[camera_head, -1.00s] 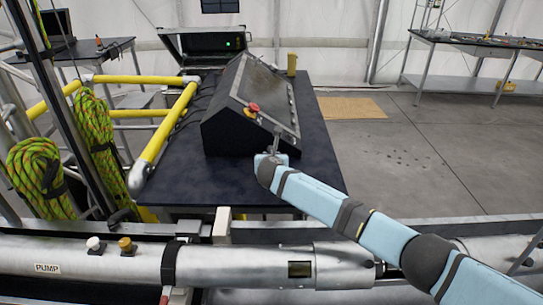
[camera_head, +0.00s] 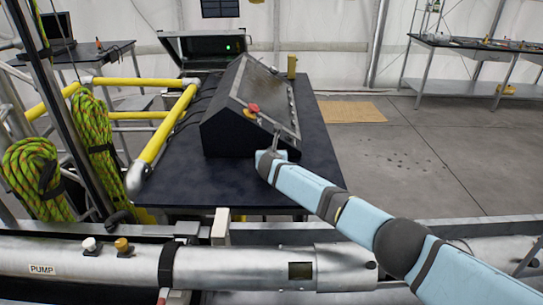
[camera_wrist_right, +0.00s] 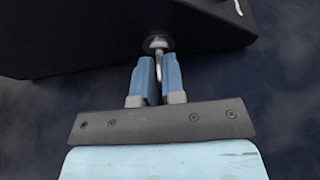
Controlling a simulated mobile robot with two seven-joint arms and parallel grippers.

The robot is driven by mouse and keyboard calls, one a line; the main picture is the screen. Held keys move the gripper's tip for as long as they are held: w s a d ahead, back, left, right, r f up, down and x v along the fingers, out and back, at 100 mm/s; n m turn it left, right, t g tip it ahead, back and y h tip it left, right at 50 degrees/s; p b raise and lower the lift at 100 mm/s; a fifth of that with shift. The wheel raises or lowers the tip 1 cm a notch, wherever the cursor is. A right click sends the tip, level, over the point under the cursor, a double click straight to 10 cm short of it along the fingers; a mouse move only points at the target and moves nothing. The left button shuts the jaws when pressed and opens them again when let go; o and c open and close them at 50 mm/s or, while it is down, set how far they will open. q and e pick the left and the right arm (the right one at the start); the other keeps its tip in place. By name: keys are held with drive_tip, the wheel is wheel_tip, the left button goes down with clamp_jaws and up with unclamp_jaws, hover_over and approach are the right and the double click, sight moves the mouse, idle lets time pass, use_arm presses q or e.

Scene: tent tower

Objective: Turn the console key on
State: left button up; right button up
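The black sloped console (camera_head: 228,132) stands on the dark table, with a red button (camera_head: 254,107) on its panel. My right arm reaches in from the lower right, and its gripper (camera_head: 276,143) is at the console's near right corner. In the right wrist view a small metal key (camera_wrist_right: 158,47) sits in a round lock on the console's dark face (camera_wrist_right: 90,38). My right gripper's blue fingers (camera_wrist_right: 158,75) are close together on either side of the key, and appear shut on it. The key is too small to make out in the head view. My left gripper is not in view.
The dark table (camera_head: 180,178) has bare room left of the console. A yellow railing (camera_head: 165,135) runs along its left side, with green rope coils (camera_head: 38,175) beyond. A silver pipe labelled PUMP (camera_head: 120,262) crosses the front. A yellow cylinder (camera_head: 292,66) stands behind the console.

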clamp_jaws()
drive_tip(key=shift+m, duration=0.3)
drive_tip(key=shift+d+f+m+y, duration=0.1)
drive_tip(key=shift+d+m+y, duration=0.1)
drive_tip(key=shift+m+y, duration=1.4)
drive_tip(key=shift+m, duration=0.4)
drive_tip(key=shift+o, duration=2.3)
unclamp_jaws()
drive_tip(key=shift+d, duration=0.1)
